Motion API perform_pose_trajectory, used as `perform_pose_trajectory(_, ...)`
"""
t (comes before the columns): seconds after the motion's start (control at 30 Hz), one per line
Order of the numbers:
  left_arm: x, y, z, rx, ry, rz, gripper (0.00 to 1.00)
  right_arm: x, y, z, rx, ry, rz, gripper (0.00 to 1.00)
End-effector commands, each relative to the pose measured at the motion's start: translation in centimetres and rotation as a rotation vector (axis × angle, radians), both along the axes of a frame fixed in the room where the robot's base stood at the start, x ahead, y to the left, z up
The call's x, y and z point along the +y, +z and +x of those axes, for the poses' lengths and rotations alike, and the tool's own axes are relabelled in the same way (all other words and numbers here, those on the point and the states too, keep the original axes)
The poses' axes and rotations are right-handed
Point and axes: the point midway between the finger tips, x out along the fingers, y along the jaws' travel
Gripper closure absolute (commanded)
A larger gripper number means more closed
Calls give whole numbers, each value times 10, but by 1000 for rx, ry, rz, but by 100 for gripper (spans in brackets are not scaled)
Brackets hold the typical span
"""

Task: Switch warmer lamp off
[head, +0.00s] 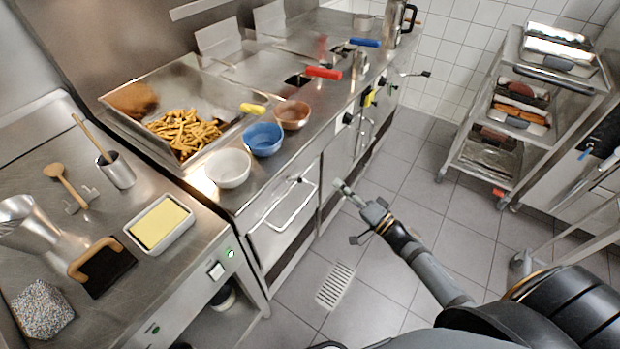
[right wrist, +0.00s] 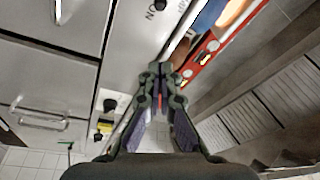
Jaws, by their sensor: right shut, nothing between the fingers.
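The warmer lamp itself is not identifiable in either view. A pale switch (head: 216,270) is on the left counter's front panel, with a small green light (head: 231,253) beside it. I cannot tell whether this switch belongs to the lamp. My right gripper (head: 343,187) is shut and empty, in front of the cabinet fronts and to the right of the switch. In the right wrist view, its closed fingers (right wrist: 160,72) are below a steel panel (right wrist: 145,35) with partly cut-off ON lettering. My left gripper is out of view.
A tray of fries (head: 183,130) sits in the counter. A white bowl (head: 228,168), a blue bowl (head: 264,139) and a copper bowl (head: 292,115) line its front edge. Drawer handles (head: 291,207) stick out below. A wheeled rack (head: 505,120) stands right; open floor lies between.

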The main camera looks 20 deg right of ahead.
Motion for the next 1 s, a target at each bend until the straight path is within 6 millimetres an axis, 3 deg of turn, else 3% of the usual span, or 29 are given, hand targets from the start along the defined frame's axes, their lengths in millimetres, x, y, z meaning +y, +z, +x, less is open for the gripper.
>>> perform_pose_trajectory(0.17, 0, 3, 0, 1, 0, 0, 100, 10, 6, 20, -4, -2, 2, 100)
perform_pose_trajectory(0.53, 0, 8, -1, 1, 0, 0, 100, 47, 17, 90, -3, -2, 2, 100)
perform_pose_trajectory(0.7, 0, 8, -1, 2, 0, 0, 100, 63, 1, 69, 3, -1, 2, 100)
perform_pose_trajectory(1.0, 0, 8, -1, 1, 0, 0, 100, 71, -4, 61, 1, -1, 0, 100)
